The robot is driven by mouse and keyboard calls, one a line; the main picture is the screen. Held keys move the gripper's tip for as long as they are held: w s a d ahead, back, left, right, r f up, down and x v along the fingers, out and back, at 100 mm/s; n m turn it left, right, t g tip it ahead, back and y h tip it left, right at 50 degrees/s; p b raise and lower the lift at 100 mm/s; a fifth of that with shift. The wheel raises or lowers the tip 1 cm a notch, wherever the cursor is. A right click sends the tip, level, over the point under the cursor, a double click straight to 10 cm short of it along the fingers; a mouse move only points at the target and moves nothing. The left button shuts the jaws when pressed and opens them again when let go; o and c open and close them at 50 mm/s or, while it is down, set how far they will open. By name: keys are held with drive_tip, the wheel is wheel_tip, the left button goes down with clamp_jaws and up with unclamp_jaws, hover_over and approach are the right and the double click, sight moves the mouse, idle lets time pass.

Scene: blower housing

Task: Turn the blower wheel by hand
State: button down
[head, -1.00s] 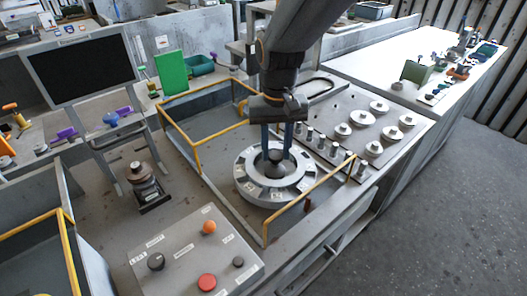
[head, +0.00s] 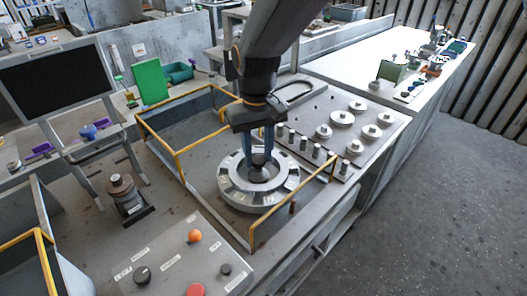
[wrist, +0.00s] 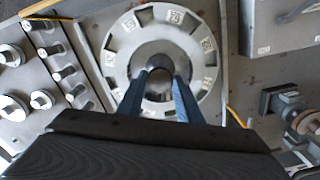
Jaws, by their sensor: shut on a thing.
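The blower wheel (head: 232,193) is a pale grey ring with dark slots around it, lying flat in the yellow-railed bay in the head view. Numbered tags show on its ring in the wrist view (wrist: 115,63). A dark rounded knob (head: 258,158) stands at its centre. My gripper (head: 260,150) points straight down over the wheel's middle, and its two blue fingers are shut on the knob, one on each side. In the wrist view the fingers reach to either side of the dark knob (wrist: 159,80). The fingers hide part of the hub.
Yellow rails (head: 180,165) border the bay closely around the wheel. A plate with several pegs and round parts (head: 342,118) lies to the right. A control box (head: 170,258) with knobs and buttons stands in front. A monitor (head: 55,78) stands at the left.

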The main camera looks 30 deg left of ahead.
sight(258, 159)
drive_tip(key=shift+w+a+r, duration=0.1)
drive_tip(key=c, duration=1.3)
unclamp_jaws()
drive_tip(key=shift+o, duration=0.2)
drive_tip(key=shift+r+b, duration=1.1)
drive_tip(key=shift+r, duration=2.75)
